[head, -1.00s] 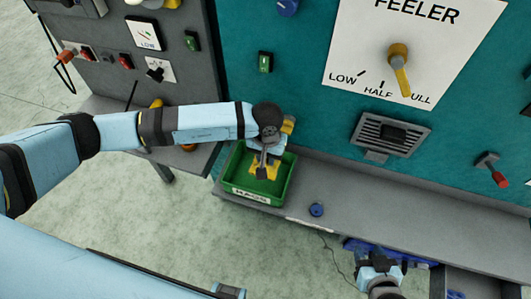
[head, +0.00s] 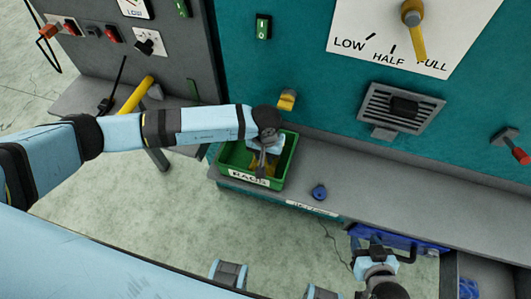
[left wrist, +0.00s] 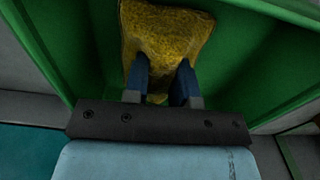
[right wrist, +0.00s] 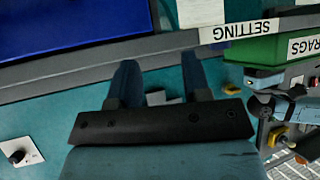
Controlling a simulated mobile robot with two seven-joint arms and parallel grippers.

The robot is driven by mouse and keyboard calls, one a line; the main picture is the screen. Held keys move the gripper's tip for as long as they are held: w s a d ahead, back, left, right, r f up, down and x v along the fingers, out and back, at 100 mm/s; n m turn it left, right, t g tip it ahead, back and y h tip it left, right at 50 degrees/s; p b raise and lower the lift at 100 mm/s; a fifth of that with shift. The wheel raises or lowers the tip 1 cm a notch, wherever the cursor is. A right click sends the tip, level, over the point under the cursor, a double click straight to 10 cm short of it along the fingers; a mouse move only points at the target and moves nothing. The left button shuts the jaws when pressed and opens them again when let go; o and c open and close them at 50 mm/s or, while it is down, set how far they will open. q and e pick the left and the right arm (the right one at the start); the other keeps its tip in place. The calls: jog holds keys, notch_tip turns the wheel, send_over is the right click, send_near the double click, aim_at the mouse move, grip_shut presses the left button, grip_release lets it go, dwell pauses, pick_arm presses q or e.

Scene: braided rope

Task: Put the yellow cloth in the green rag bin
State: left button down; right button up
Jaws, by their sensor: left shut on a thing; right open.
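The green rag bin (head: 285,165), labelled RAGS, stands on the grey ledge against the teal machine. The yellow cloth (left wrist: 165,35) is inside the bin's walls, between the blue fingers of my left gripper (left wrist: 162,85), which is shut on it. In the head view the left gripper (head: 262,165) points down into the bin, and only a little yellow shows around it. Whether the cloth touches the bin floor I cannot tell. My right gripper (right wrist: 160,82) is open and empty near the blue tray at the ledge's front. The bin also shows in the right wrist view (right wrist: 262,48).
A small blue round thing (head: 319,192) lies on the ledge (head: 400,190) right of the bin. A blue tray (head: 400,241) is by my right gripper. A yellow knob (head: 287,100) sticks out of the machine just behind the bin. The ledge's right stretch is clear.

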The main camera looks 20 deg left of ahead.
dwell(0.4)
pick_arm(q)
jog(key=shift+f+b, duration=0.35)
jog(key=shift+b, duration=0.05)
jog(key=c, duration=0.9)
grip_release()
jog(key=shift+o, duration=0.2)
jog(key=shift+r+p, duration=0.45)
jog(key=shift+r, duration=1.05)
jog(key=shift+r+p, duration=0.65)
jog(key=shift+r, duration=1.4)
